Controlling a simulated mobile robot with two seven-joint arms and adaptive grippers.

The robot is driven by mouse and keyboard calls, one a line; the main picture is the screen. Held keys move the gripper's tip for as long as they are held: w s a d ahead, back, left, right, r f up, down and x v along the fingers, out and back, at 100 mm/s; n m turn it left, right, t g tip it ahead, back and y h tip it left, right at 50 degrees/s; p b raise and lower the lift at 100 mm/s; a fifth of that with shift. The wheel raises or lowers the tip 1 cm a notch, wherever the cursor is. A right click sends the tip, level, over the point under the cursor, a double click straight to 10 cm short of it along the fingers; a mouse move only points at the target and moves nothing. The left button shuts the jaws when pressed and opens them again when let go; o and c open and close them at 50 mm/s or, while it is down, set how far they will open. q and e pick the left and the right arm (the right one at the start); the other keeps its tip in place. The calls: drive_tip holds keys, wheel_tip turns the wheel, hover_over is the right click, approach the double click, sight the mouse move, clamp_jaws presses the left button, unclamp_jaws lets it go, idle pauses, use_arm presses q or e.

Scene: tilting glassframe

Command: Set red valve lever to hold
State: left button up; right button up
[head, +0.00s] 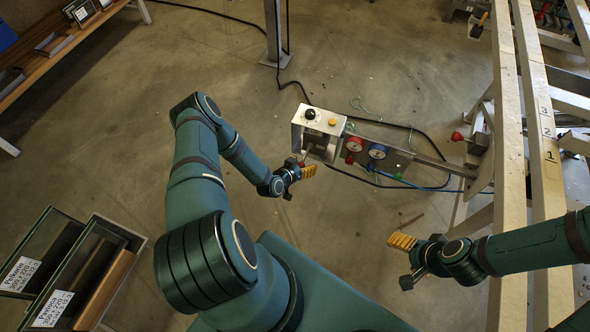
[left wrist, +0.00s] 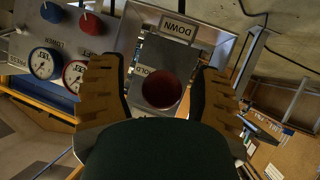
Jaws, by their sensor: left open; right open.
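The red valve lever shows in the left wrist view as a round dark red knob (left wrist: 162,91), on a grey plate of the control panel. My left gripper (left wrist: 157,72) is open, with one finger on each side of the knob. I cannot tell whether they touch it. A partly hidden label, reading "OLD" upside down, lies beside the knob, and a "DOWN" label (left wrist: 180,28) is above it in the picture. In the head view my left gripper (head: 304,172) is at the near side of the control box (head: 318,120). My right gripper (head: 401,242) is open and empty, away from the panel.
The panel carries a red gauge (head: 354,144) and a blue gauge (head: 377,151). A pale beam frame (head: 508,150) stands at the right, with another red knob (head: 457,136) beside it. Glass panes (head: 70,270) stand at lower left. Cables lie on the floor around the panel.

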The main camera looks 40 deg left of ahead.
use_arm(q)
drive_tip(key=v, duration=1.1)
drive_tip(key=shift+d, duration=0.1)
